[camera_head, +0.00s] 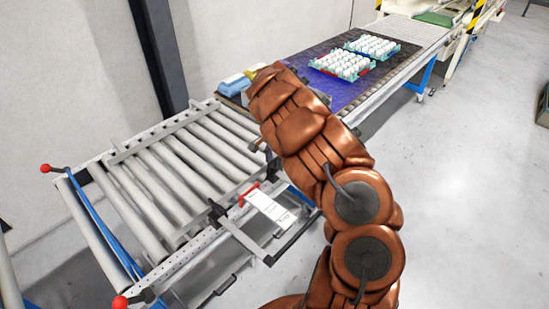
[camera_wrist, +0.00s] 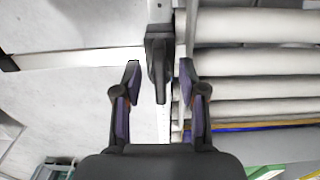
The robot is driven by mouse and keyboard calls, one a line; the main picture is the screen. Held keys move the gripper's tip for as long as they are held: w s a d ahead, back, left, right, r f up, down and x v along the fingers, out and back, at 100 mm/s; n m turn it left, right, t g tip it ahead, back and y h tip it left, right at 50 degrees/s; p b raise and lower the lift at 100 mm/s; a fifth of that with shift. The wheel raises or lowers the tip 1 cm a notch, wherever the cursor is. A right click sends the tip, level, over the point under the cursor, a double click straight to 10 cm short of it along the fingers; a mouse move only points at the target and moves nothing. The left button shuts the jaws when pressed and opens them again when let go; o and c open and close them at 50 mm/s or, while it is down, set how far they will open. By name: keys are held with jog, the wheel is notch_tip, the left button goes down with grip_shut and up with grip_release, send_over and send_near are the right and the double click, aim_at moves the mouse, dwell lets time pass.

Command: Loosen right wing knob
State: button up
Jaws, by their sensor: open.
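In the wrist view, a black wing knob (camera_wrist: 157,58) sits on a pale metal rail, its narrow wing pointing down the picture. My gripper (camera_wrist: 160,80) is open, with one finger on each side of the wing and a visible gap on both sides. The wing's lower end lies between the fingertips. In the head view, my brown arm reaches over the right end of the roller conveyor and hides most of that area. I cannot clearly make out my fingers there. Another black knob (camera_head: 217,209) shows on the conveyor's near side rail, left of my arm.
The roller conveyor (camera_head: 170,165) has red ball handles (camera_head: 121,302) at its left end. A white label plate (camera_head: 268,207) with a red part hangs at its near side. Trays of white eggs (camera_head: 343,66) stand on the dark belt (camera_head: 350,95) behind.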

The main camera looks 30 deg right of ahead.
jog(key=shift+f, duration=0.2)
jog(key=shift+c, duration=0.3)
grip_shut()
